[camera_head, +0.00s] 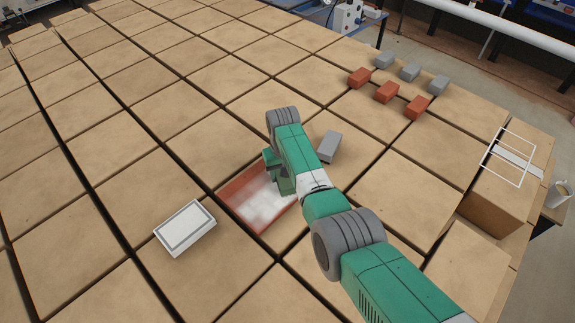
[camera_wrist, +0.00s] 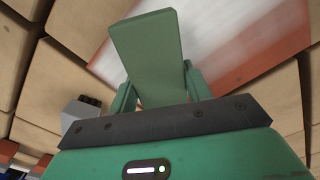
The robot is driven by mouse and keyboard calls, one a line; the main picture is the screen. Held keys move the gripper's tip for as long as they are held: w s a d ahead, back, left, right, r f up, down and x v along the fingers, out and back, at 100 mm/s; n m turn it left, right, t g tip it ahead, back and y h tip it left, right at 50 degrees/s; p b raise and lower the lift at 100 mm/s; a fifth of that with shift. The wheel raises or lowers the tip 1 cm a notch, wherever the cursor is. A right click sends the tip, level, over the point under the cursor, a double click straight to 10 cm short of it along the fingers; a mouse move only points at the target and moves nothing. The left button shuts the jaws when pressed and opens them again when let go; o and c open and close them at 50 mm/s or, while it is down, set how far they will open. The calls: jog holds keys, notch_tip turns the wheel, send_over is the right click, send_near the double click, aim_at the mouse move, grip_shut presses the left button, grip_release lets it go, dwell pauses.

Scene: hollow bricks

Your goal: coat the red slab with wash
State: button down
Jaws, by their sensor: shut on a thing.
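The red slab (camera_head: 235,186) lies on the tiled tan surface, left of my arm. White wash (camera_head: 262,207) covers much of its middle in uneven patches; red shows along its left and far edges. The slab (camera_wrist: 272,42) and the white wash (camera_wrist: 215,25) also show in the wrist view. My gripper (camera_head: 284,183) is over the slab's right part. In the wrist view its fingers are shut on a flat green tool (camera_wrist: 146,55), which points at the slab. Contact between the tool's end and the slab cannot be made out. My arm hides the slab's right end.
A white shallow tray (camera_head: 185,228) lies left of the slab. A grey brick (camera_head: 328,147) stands close right of my gripper. Several red bricks (camera_head: 387,92) and grey bricks (camera_head: 410,72) stand at the back right. A white wire frame (camera_head: 508,158) and a mug (camera_head: 558,194) are far right.

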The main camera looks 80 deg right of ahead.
jog(key=shift+w+a+r+p, duration=0.1)
jog(key=shift+w+a+p, duration=0.2)
jog(key=shift+a+p, duration=0.15)
jog(key=shift+w+a+r+p, duration=0.1)
jog(key=shift+w+a+p, duration=0.2)
jog(key=shift+a, duration=0.2)
jog(key=shift+w+a+f, duration=0.1)
jog(key=shift+a+f, duration=0.1)
jog(key=shift+f, duration=0.05)
jog(key=shift+w+a+r+p, duration=0.2)
jog(key=shift+a+p, duration=0.1)
jog(key=shift+p, duration=0.15)
jog(key=shift+w+a+p, duration=0.5)
jog(key=shift+a+p, duration=0.25)
jog(key=shift+w+a, duration=0.25)
jog(key=shift+a, duration=0.05)
jog(key=shift+w+a+p, duration=0.9)
jog(key=shift+a+p, duration=0.2)
jog(key=shift+a, duration=0.05)
jog(key=shift+w+a+f, duration=0.15)
jog(key=shift+w+a, duration=0.05)
jog(key=shift+a, duration=0.15)
